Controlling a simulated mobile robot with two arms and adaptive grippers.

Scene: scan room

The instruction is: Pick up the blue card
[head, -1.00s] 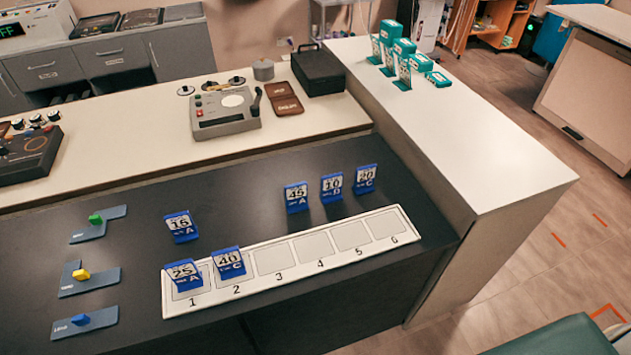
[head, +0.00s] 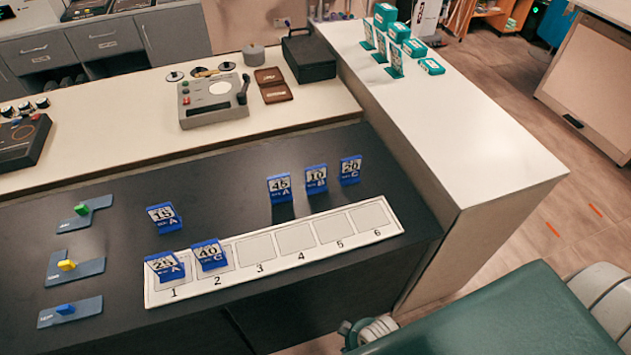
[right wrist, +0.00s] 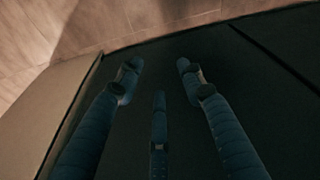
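Several blue cards stand on the dark counter (head: 110,230). The "25 A" card (head: 165,266) is over slot 1 and the "40 C" card (head: 209,254) over slot 2 of the white numbered strip (head: 352,241). Another A card (head: 163,218) stands behind them. The "45 A" (head: 280,187), "10 B" (head: 316,178) and "20 C" (head: 350,169) cards stand in a row behind the strip. My right gripper (right wrist: 156,76) is open and empty in the right wrist view, facing a dark surface. My left gripper is out of view.
Slots 3 to 6 are empty. Three grey plates with green (head: 81,209), yellow (head: 67,265) and blue (head: 65,309) pieces lie at left. Behind are a grey device (head: 213,102), a black case (head: 309,58) and teal boxes (head: 413,48).

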